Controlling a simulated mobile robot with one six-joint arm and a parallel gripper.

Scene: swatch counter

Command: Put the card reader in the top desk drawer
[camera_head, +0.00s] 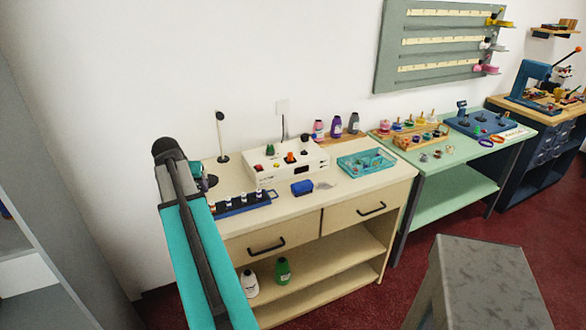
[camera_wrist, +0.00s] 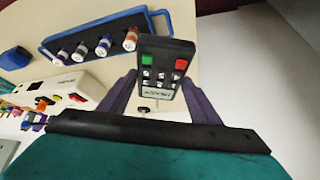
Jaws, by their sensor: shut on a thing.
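The card reader (camera_wrist: 163,66) is a dark handheld device with a green button, a red button and pale keys. In the wrist view my gripper (camera_wrist: 160,88) is shut on it, with a purple finger on each side, above the pale counter. In the head view my arm covers the gripper and most of what it holds, at the counter's left end. The cream desk (camera_head: 335,186) has two drawers side by side, a left drawer (camera_head: 285,234) and a right drawer (camera_head: 345,217). Both have black handles and look closed.
A blue rack (camera_head: 232,209) of several vials lies near my gripper. A grey stool (camera_head: 485,268) stands front right. Red floor before the desk is partly clear.

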